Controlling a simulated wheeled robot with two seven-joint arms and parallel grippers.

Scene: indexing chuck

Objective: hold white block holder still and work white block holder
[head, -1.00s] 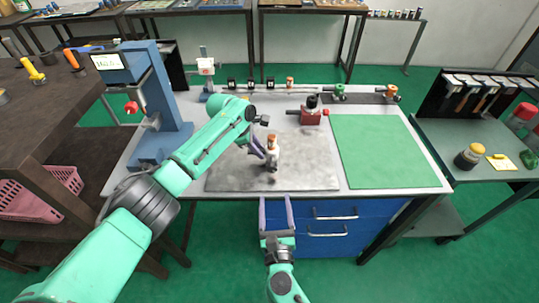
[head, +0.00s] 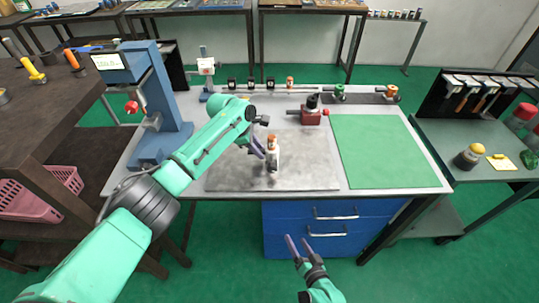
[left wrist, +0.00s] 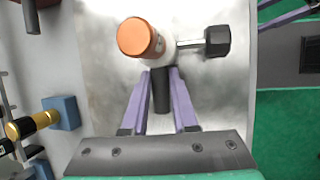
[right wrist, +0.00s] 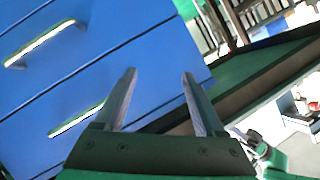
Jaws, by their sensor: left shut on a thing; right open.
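The white block holder (head: 273,158) stands upright on the grey metal plate, with an orange round top. In the left wrist view the holder (left wrist: 158,60) shows from above, with its orange top (left wrist: 136,37) and a side rod ending in a black hexagonal knob (left wrist: 217,41). My left gripper (head: 262,152) is at the holder's left side. In its wrist view my left gripper (left wrist: 161,80) is shut on a dark handle (left wrist: 161,93) that sticks out of the holder. My right gripper (head: 297,240) is open and empty, low in front of the blue drawers, apart from the holder.
The grey plate (head: 225,177) is mostly bare around the holder. A green mat (head: 378,150) lies to its right. A red device with a black top (head: 311,113) stands behind. A blue press (head: 160,110) stands at left. Blue drawers (right wrist: 100,50) are close to my right gripper.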

